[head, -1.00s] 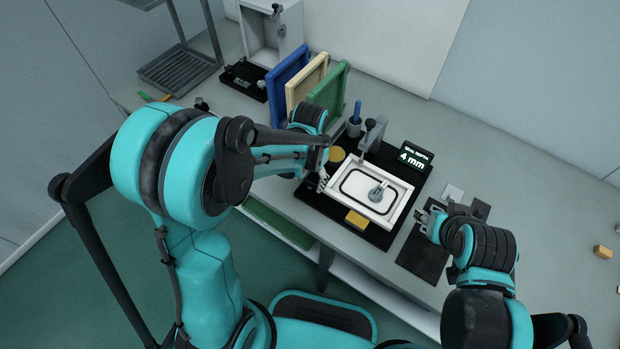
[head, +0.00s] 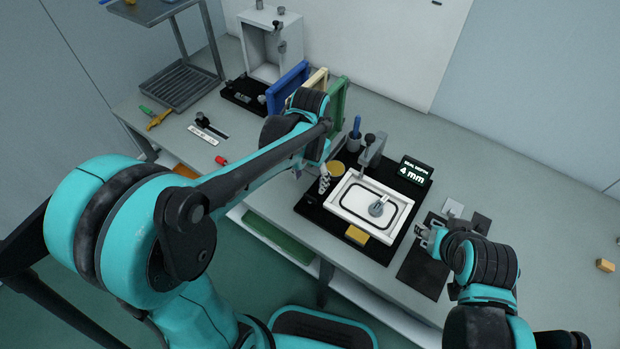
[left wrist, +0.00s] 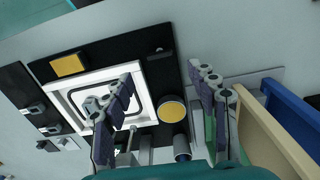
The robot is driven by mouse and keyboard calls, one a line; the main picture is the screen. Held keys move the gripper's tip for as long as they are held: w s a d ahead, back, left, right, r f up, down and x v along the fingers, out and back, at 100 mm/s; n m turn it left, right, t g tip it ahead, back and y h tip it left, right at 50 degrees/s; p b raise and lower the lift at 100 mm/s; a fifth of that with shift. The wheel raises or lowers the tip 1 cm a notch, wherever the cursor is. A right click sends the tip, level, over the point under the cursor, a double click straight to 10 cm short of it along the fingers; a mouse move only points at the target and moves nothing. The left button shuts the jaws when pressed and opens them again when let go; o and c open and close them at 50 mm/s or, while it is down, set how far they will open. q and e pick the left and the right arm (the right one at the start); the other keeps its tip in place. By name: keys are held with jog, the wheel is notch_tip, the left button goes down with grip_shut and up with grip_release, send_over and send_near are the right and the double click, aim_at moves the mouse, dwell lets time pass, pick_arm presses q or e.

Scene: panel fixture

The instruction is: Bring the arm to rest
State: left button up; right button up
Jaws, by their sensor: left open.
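My left gripper (head: 311,178) is open and empty, above the left side of the black fixture mat (head: 385,250). In the left wrist view its two fingers (left wrist: 162,76) stand wide apart. The panel also shows below the left finger in the left wrist view (left wrist: 148,84). My right gripper (head: 428,238) is right of the panel over a dark pad; its jaws are too small to judge.
A display (head: 416,170) reads 4 mm. A yellow block (head: 356,235) and a yellow disc (head: 337,168) are near the panel. Blue, cream and green boards (head: 338,98) stand behind my left arm. A grey rack (head: 180,85) and cabinet (head: 273,45) are at the back left.

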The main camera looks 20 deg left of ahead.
pick_arm(q)
jog(key=shift+r, duration=0.1)
jog(key=s+a+r+n+t, duration=0.4)
jog(key=s+a+r+t, duration=0.1)
jog(key=s, duration=0.6)
jog(key=shift+r+t, duration=0.45)
jog(key=shift+t, duration=0.55)
